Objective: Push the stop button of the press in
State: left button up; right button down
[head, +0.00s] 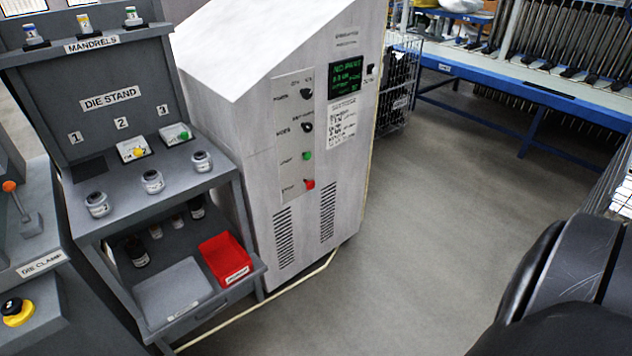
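A red button (310,184) sits at the bottom of the control panel on a tall light grey cabinet (240,120). The small label beside it is too blurred to read surely; it may say stop. I cannot tell from this view whether the button is in or out. A green button (306,156) is above it, and two dark knobs (306,110) are higher up. Neither of my grippers shows. A dark, rounded part at the lower right seems to be my own arm.
A grey die stand (215,180) with small jars and a red bin (225,258) stands left of the cabinet. A die clamp bench with an orange-tipped lever (10,187) and a yellow-and-black button (17,312) is at far left. The floor (420,230) right of the cabinet is clear.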

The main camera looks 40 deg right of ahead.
aim_at(310, 184)
jog(key=i+l, duration=0.45)
jog(key=l, duration=0.25)
jog(key=i+l+z, duration=0.15)
jog(key=i+l, duration=0.35)
jog(key=l, duration=0.15)
